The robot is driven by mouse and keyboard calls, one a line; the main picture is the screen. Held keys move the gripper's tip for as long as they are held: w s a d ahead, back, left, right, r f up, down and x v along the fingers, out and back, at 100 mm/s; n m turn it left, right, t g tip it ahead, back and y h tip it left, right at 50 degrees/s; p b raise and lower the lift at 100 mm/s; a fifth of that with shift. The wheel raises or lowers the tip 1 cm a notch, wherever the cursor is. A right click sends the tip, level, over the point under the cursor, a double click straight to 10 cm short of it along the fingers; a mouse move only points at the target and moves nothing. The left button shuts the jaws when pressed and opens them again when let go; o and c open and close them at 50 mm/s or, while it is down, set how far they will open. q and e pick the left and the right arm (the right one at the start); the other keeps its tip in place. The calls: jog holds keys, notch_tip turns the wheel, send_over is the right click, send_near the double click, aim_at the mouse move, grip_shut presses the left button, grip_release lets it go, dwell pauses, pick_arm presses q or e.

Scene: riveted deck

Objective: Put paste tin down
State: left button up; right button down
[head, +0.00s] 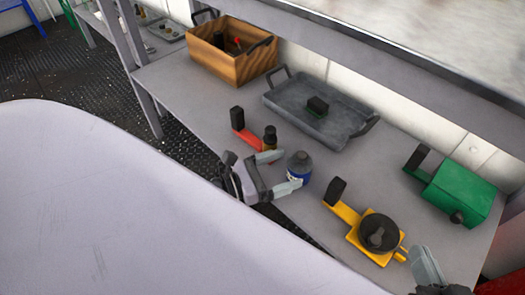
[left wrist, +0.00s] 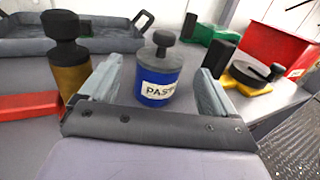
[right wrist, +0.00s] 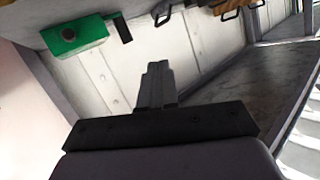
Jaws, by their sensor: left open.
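The paste tin (head: 299,168) is a blue can with a grey lid, a dark knob and a white label. It stands upright on the grey shelf, and its label reads "PAS" in the left wrist view (left wrist: 158,90). My left gripper (head: 279,173) is open, with its fingers pointing at the tin. In the left wrist view the tin shows between the two fingertips, with a gap on each side. My right gripper (right wrist: 158,85) looks shut and empty, its two fingers together. It also shows at the lower right of the head view.
A brass-coloured container (left wrist: 70,72) with a black top stands close beside the left finger. A red tool (head: 246,138), grey tray (head: 345,133), wooden crate (head: 232,68), yellow tool (head: 356,232) and green box (head: 465,192) share the shelf. A slab overhangs its back.

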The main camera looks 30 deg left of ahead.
pick_arm(q)
jog(key=v, duration=0.4)
jog(key=shift+s+a+p, duration=0.15)
jog(key=shift+s+p, duration=0.1)
jog(key=shift+p, duration=0.1)
jog(key=shift+s+a, duration=0.15)
jog(key=shift+s, duration=0.05)
pick_arm(e)
jog(key=shift+w+a+f, duration=0.1)
jog(key=shift+w+a, duration=0.05)
jog(key=shift+a, duration=0.25)
